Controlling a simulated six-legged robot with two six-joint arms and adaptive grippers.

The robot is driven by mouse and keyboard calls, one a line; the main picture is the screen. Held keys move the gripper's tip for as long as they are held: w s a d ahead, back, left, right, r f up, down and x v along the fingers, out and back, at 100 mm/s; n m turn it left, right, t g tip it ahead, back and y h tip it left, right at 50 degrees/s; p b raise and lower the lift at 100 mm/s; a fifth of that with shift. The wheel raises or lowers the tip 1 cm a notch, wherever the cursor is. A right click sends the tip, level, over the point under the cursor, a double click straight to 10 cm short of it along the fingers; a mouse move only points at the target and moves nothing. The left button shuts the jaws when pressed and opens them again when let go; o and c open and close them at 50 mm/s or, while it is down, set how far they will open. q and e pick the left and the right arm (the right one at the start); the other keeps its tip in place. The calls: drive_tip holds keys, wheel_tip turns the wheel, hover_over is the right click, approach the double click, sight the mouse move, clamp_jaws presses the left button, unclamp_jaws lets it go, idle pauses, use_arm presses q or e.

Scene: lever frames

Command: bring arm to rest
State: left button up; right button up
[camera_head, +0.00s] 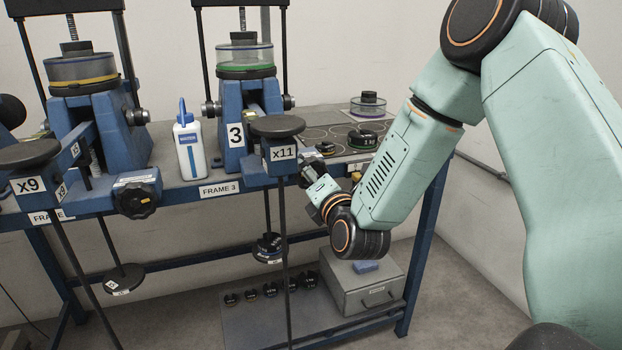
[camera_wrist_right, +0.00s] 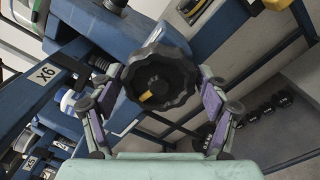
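My right arm enters the head view from the right, and its gripper (camera_head: 318,185) is behind the x11 lever, partly hidden by it. In the right wrist view the fingers of my right gripper (camera_wrist_right: 160,85) are spread apart, one on each side of a black lobed knob (camera_wrist_right: 160,78) with a yellow mark. The knob is close to both fingertips; I cannot tell whether they touch it. My left gripper is not in view.
The x11 lever (camera_head: 277,127) with its hanging rod stands close to my right gripper. The x9 lever (camera_head: 27,153), a white bottle (camera_head: 190,150) and another black knob (camera_head: 137,200) are farther left. A grey box (camera_head: 362,285) sits under the bench.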

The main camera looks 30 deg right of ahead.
drive_tip(key=c, duration=1.3)
drive_tip(key=shift+o, duration=0.2)
drive_tip(key=shift+r, duration=0.1)
drive_tip(key=m+b, duration=0.6)
drive_tip(key=b, duration=0.3)
drive_tip(key=shift+d+r, duration=0.1)
drive_tip(key=shift+w+r+m+p, duration=0.15)
drive_tip(key=shift+m+p, duration=0.3)
drive_tip(key=shift+m, duration=0.45)
drive_tip(key=m, duration=0.4)
drive_tip(key=shift+p, duration=0.35)
drive_tip(key=o, duration=1.3)
drive_tip(key=shift+o, duration=1.4)
drive_tip(key=shift+w+f, duration=0.1)
drive_tip(key=shift+f, duration=0.15)
